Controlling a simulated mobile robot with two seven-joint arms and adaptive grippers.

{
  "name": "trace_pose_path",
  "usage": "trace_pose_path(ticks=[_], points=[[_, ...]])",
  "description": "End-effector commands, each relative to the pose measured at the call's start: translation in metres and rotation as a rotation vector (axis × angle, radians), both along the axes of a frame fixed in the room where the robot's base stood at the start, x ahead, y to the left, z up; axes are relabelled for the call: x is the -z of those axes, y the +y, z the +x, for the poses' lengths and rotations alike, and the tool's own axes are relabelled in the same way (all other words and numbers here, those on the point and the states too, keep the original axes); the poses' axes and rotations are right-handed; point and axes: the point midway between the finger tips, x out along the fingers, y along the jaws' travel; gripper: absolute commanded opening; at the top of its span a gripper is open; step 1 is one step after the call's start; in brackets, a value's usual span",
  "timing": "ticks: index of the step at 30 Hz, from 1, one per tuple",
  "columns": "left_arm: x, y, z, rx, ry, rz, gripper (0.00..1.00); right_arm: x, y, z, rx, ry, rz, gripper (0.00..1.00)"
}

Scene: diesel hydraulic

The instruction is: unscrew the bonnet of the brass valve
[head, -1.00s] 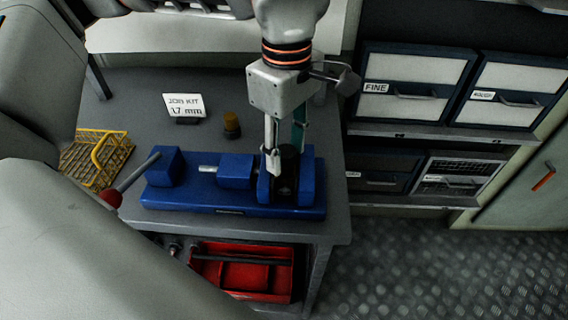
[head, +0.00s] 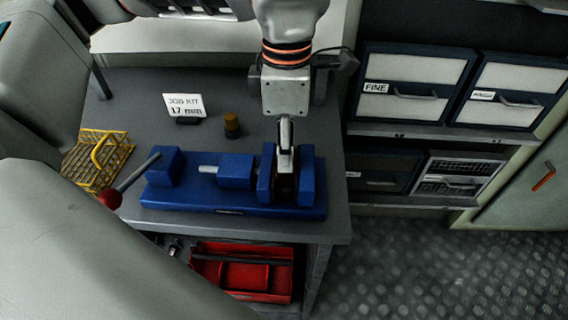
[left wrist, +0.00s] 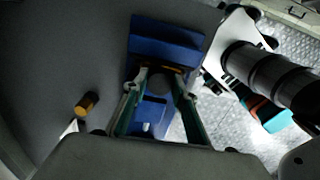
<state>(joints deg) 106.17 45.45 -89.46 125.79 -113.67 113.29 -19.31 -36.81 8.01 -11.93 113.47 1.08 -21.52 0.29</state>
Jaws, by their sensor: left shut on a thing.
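The blue vise (head: 232,208) stands on the bench, and a dark upright piece, which I take for the valve, sits between its right-hand jaws. My left gripper (head: 285,152) points straight down over these jaws, seen edge-on. In the left wrist view, the fingers of my left gripper (left wrist: 161,98) are closed around the round grey top of the valve, its bonnet (left wrist: 161,82). The fingers hide much of the valve in the head view, and its thread is not visible. I see no right gripper.
A small brass-coloured cylinder (head: 232,125) and a "17 mm" card (head: 184,106) stand behind the vise. A yellow wire basket (head: 98,160) is at left. The vise handle has a red knob (head: 109,199). A red tray (head: 243,271) lies below; drawers (head: 415,88) stand at right.

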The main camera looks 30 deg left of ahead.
Motion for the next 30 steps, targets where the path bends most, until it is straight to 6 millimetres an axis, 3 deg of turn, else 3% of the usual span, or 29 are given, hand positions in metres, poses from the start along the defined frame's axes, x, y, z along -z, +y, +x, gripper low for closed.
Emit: trace_pose_path(ticks=[15, 30], points=[[-0.0001, 0.0, 0.0, -0.675, 0.001, -0.001, 0.09, 0.0, 0.0, 0.0, 0.0, 0.0, 0.0, 0.4], [-0.0086, 0.0001, 0.0, -0.685, -0.001, -0.001, 0.09, -0.0068, 0.0, 0.0022, 0.0, -0.006, 0.0, 0.4]])
